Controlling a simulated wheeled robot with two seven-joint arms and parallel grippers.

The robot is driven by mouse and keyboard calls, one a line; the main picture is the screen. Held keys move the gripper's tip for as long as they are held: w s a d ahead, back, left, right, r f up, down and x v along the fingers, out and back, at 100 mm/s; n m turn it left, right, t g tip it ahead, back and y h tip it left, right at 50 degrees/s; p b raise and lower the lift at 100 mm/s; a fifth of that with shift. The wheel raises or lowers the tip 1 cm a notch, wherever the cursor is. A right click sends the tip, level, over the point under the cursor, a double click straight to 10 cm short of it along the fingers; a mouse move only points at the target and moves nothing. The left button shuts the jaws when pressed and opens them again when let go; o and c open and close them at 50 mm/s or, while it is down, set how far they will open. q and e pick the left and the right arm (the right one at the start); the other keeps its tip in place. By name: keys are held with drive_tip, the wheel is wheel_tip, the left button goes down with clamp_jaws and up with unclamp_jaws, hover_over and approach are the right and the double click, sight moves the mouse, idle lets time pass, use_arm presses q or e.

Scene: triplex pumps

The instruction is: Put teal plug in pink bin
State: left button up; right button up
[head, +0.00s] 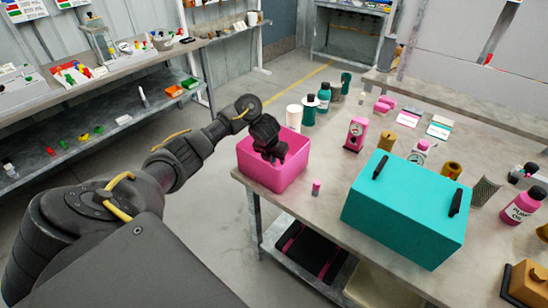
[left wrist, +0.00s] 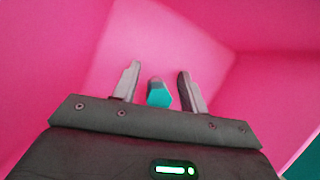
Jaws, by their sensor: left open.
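The pink bin (head: 262,177) stands at the near left corner of the table. My left gripper (head: 271,158) reaches down into the bin from above; its fingertips are hidden by the bin wall in the head view. In the left wrist view the left gripper (left wrist: 157,88) is open, its two fingers apart. The teal plug (left wrist: 159,93) shows between the fingers with its hexagonal end toward the camera, with a gap to each finger. Pink bin walls (left wrist: 60,60) surround it. Whether the plug touches the bin floor I cannot tell. My right gripper is not in view.
A large teal box (head: 405,215) with black handles stands right of the bin. A small pink plug (head: 316,187) stands between them. A white cup (head: 294,118) and teal bottles (head: 309,110) stand behind the bin. The table edge lies close in front.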

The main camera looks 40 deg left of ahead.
use_arm(q)
drive_tip(key=p+v, duration=0.7)
drive_tip(key=v, duration=0.5)
